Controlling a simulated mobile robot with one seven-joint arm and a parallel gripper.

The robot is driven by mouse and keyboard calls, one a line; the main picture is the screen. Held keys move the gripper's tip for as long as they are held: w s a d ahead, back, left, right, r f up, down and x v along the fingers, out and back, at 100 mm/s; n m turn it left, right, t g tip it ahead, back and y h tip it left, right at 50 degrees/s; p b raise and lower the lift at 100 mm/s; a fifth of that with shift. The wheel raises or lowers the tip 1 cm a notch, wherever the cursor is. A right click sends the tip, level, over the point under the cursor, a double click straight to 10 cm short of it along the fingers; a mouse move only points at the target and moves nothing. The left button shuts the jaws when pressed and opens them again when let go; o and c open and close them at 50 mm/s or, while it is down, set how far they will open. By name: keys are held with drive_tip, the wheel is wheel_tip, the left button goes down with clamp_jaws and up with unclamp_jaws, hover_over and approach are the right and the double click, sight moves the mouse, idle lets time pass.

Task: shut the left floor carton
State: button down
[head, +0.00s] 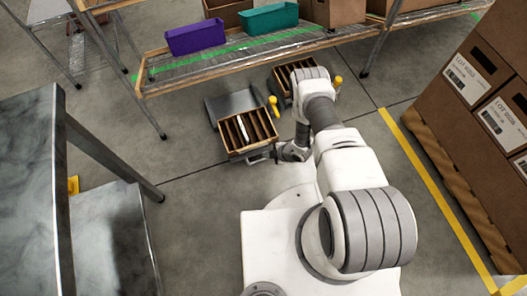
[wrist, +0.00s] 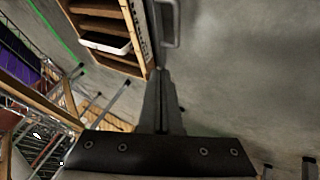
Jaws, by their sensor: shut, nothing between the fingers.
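The left floor carton (head: 229,141) stands on the floor, open at the top, with brown dividers and a white item in one slot. A grey flat panel (head: 232,102) adjoins its far side; I cannot tell whether it is a lid. The carton also shows at the upper left of the wrist view (wrist: 142,38). My gripper (wrist: 161,72) is shut and empty, beside the carton's near right corner. In the head view my wrist hides the fingertips. A grey handle-like bar (wrist: 173,25) lies just beyond the fingers in the wrist view.
Another open carton (head: 281,75) stands behind, partly hidden by my arm, with yellow knobs (head: 273,101) nearby. A wire shelf (head: 200,73) carries purple (head: 195,38) and teal bins (head: 269,18). Stacked boxes (head: 470,90) stand right.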

sight(248, 149)
drive_tip(key=b+x, duration=0.4)
drive_tip(key=x, duration=0.5)
drive_tip(key=shift+f, duration=0.15)
drive_tip(key=shift+w+a+r+b, duration=0.15)
drive_tip(key=shift+w+b, duration=0.1)
drive_tip(key=shift+w, duration=0.35)
drive_tip(key=shift+w+a+r+b, duration=0.1)
drive_tip(key=shift+w+b, duration=0.2)
drive_tip(key=shift+w, duration=0.3)
drive_tip(key=shift+w+a+r+b, duration=0.15)
drive_tip(key=shift+w+b, duration=0.1)
drive_tip(key=shift+w, duration=0.35)
drive_tip(key=shift+w, duration=0.1)
